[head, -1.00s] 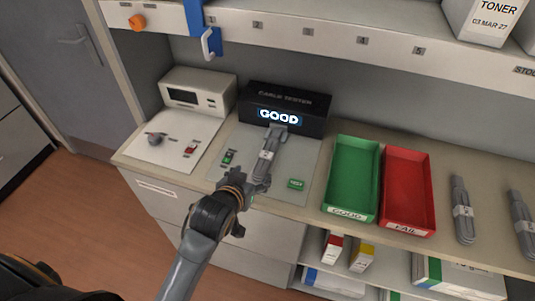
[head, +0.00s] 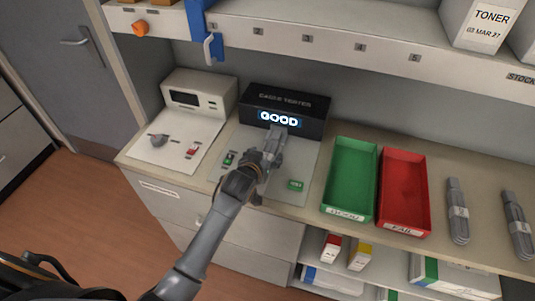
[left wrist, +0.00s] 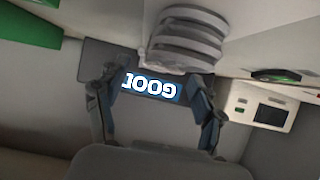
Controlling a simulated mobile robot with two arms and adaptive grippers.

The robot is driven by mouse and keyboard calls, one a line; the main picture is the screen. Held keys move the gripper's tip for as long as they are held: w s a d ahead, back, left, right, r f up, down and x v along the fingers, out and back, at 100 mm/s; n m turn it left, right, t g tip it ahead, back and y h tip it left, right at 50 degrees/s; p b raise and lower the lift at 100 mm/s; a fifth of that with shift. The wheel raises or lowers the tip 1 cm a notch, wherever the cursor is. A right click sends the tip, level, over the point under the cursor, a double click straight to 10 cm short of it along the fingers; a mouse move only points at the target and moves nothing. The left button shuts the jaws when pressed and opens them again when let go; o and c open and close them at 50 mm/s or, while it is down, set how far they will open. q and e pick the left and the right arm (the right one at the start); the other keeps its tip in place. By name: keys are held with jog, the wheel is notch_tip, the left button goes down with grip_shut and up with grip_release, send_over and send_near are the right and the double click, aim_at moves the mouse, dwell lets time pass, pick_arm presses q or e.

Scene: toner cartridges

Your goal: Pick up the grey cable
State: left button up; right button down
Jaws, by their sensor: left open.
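A bundled grey cable (head: 277,145) lies on the tester's plate, its far end at the black cable tester (head: 312,104). The tester's screen reads GOOD. My left gripper (head: 263,167) is over the near part of this cable and partly hides it. In the left wrist view the open fingers of the left gripper (left wrist: 155,80) spread to either side, with the cable's grey coils (left wrist: 185,42) beyond the tips; no grip shows. Two more bundled grey cables, one nearer (head: 457,212) and one at the right edge (head: 517,224), lie on the counter. My right gripper is not in view.
A green GOOD tray (head: 327,172) and a red FAIL tray (head: 424,192) stand right of the tester plate. A beige device (head: 200,92) stands at left. A shelf (head: 330,42) with a blue hook holder (head: 202,25) overhangs the back.

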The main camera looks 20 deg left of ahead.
pick_arm(q)
jog(key=shift+x, duration=1.15)
jog(key=c, duration=1.2)
jog(key=shift+c, duration=0.9)
jog(key=shift+r, duration=0.15)
